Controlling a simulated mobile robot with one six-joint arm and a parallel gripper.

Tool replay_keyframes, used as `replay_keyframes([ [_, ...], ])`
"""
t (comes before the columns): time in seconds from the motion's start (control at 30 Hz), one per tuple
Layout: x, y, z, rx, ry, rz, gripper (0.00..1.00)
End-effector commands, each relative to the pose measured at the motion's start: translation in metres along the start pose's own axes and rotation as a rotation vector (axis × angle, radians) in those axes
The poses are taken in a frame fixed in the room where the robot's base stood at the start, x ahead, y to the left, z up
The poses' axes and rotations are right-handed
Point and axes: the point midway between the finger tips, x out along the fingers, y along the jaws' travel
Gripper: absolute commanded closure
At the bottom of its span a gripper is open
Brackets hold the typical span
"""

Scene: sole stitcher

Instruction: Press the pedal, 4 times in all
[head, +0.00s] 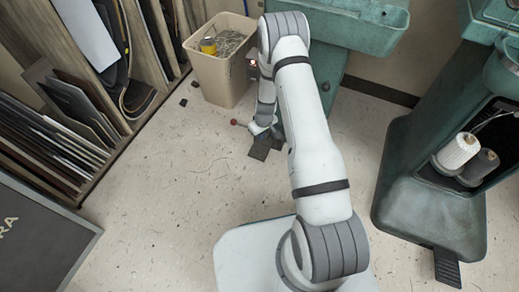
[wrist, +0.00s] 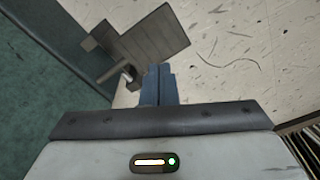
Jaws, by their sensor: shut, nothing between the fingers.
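A dark, flat pedal (head: 262,150) lies low by the foot of the green machine at the back, partly hidden by my arm. In the wrist view the pedal (wrist: 155,42) is a dark grey plate, joined by a short bar to the green machine body. My gripper (wrist: 159,70) is shut and empty, its blue-grey fingertips overlapping the pedal's near edge in the picture. I cannot tell whether they touch it. In the head view my gripper is down beside the pedal, mostly hidden by my arm.
A beige bin (head: 222,78) stands left of the machine (head: 365,22). A small red knob (head: 234,122) shows near my gripper. Another green machine (head: 425,195) with thread spools (head: 458,152) and its own dark pedal (head: 447,267) stands right.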

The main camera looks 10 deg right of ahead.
Motion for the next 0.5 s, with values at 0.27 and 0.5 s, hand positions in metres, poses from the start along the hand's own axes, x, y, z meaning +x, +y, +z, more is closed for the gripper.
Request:
replay_keyframes([
  [0.27, 0.026, 0.001, 0.006, -0.017, -0.003, 0.006, 1.00],
  [0.5, 0.026, 0.001, 0.006, -0.016, -0.003, 0.006, 1.00],
])
